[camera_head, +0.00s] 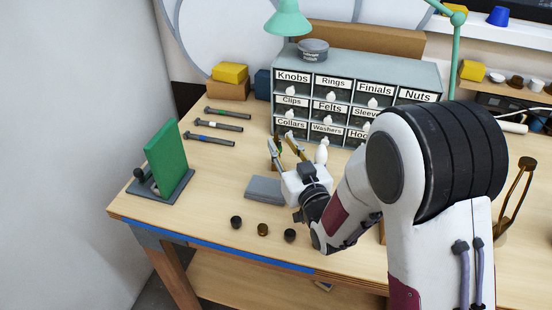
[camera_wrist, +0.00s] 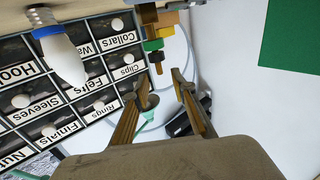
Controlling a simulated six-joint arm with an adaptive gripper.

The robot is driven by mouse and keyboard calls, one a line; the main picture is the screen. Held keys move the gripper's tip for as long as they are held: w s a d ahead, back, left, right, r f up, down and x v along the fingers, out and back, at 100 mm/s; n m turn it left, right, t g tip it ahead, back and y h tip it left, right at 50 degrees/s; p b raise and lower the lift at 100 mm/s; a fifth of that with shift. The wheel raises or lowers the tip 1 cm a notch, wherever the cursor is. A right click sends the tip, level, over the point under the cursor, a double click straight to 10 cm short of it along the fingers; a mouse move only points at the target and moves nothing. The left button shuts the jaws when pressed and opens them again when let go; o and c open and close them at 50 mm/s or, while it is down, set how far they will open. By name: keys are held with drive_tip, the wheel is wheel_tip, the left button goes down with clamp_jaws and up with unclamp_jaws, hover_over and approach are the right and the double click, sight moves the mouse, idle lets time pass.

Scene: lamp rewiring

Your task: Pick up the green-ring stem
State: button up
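Three dark stems lie side by side on the wooden table, left of the drawer cabinet.
The labelled drawer cabinet (camera_head: 345,100) stands behind my gripper. A white bulb-shaped piece (camera_head: 321,153) is close by on the right. A green panel (camera_head: 166,158) stands at the left on a grey base. Several dark knobs (camera_head: 263,229) lie near the front edge. Table around the stems is clear.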

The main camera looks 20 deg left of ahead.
sight(277, 135)
drive_tip(key=shift+w, duration=0.1)
drive_tip(key=shift+x, duration=2.5)
clamp_jaws()
